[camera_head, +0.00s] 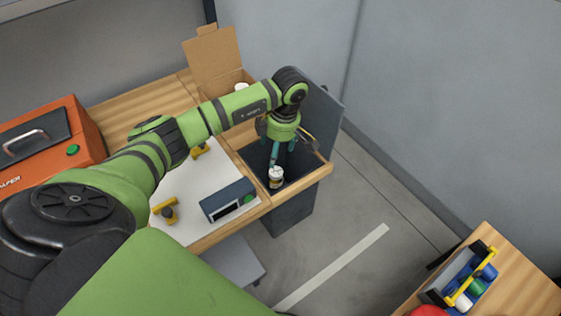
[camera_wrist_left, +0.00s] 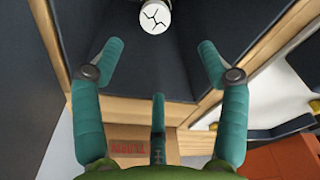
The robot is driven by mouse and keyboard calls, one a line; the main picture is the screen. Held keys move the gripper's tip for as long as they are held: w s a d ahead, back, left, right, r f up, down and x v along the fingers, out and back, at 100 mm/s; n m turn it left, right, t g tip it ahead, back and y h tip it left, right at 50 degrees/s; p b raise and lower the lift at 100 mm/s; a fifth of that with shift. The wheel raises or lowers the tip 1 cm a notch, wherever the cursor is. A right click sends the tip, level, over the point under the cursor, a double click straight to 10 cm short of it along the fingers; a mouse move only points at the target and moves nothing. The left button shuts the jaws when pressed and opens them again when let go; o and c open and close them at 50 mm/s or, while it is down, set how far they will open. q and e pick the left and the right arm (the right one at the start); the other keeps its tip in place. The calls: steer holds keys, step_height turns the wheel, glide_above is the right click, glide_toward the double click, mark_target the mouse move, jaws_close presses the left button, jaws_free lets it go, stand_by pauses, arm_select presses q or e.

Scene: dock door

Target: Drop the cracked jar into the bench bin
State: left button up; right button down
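The cracked jar (camera_head: 276,177) is a small jar with a pale lid and a label, at the bin's opening in the head view. In the left wrist view the jar's white lid (camera_wrist_left: 155,16) shows dark crack lines, beyond the fingertips and apart from them. The bench bin (camera_head: 291,215) is a dark box set into the bench's right end. My left gripper (camera_head: 281,155) is over the bin. In the left wrist view its teal fingers (camera_wrist_left: 156,70) are spread wide with nothing between them. I cannot tell whether the jar is falling or resting. My right gripper is out of view.
A cardboard box (camera_head: 213,62) with raised flaps stands behind the arm. A grey device (camera_head: 228,199) and yellow-black items (camera_head: 166,210) lie on a white mat. An orange case (camera_head: 72,135) is at left. A tote (camera_head: 462,278) sits on another table at lower right.

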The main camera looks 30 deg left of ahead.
arm_select(q)
step_height(320, 180, up, 12)
steer(key=d, duration=0.1)
steer(key=shift+w+d, duration=0.3)
steer(key=shift+d, duration=0.05)
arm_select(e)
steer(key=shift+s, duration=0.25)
arm_select(q)
steer(key=shift+f, duration=0.15)
